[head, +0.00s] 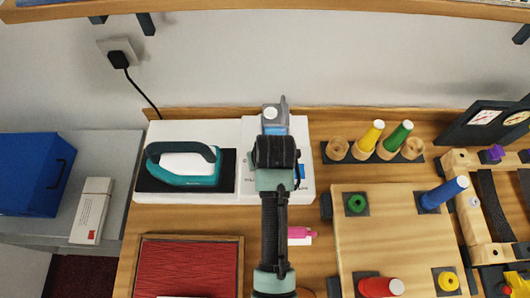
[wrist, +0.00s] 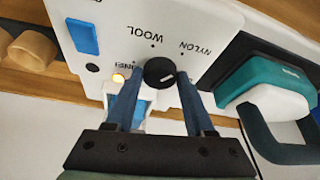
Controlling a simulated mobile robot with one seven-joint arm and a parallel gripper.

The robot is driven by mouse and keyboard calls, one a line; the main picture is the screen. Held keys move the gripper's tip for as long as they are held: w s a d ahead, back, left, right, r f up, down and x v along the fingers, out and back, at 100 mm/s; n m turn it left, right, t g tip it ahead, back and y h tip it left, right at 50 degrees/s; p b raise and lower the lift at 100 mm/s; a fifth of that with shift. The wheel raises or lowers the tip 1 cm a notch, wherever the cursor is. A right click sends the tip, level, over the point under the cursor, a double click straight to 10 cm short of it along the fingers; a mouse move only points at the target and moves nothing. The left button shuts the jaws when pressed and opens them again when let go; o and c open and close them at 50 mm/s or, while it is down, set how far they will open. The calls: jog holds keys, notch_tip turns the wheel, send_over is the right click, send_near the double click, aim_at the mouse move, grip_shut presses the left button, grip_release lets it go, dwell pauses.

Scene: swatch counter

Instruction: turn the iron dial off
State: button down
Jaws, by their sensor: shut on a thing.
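The iron dial (wrist: 160,73) is a round black knob with a short white mark, on a white panel (wrist: 205,35) with the printed words WOOL and NYLON and a partly covered label. The wrist view shows the panel upside down. My gripper (wrist: 158,82) has one blue-grey finger on each side of the dial and is shut on it. The white mark points towards the lower right there, not clearly at any label. In the head view my arm hides the dial.
The teal and white iron (head: 187,162) rests on a dark plate left of the panel. A blue rocker (wrist: 82,37) sits on the panel near the dial. A red-lined tray (head: 188,268) lies in front. Thread spools (head: 370,135) and a wooden board (head: 395,240) stand to the right.

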jog(key=m+p, duration=0.1)
jog(key=m, duration=0.1)
jog(key=m+h, duration=0.1)
jog(key=m+h+p, duration=0.1)
jog(key=m, duration=0.1)
jog(key=shift+a+r+m+p, duration=0.15)
jog(key=shift+a+m+p, duration=0.15)
jog(key=shift+p, duration=0.05)
jog(key=m+h, duration=0.1)
jog(key=m, duration=0.1)
jog(key=m+g+h, duration=0.1)
jog(key=m, duration=0.2)
jog(key=shift+w+a+m, duration=0.1)
jog(key=shift+w+m, duration=0.05)
jog(key=shift+m, duration=0.15)
jog(key=shift+c, duration=1.4)
grip_release()
jog(key=b+v, duration=0.1)
jog(key=v, duration=1.1)
jog(key=shift+a+r, duration=0.15)
jog(key=shift+r, duration=0.25)
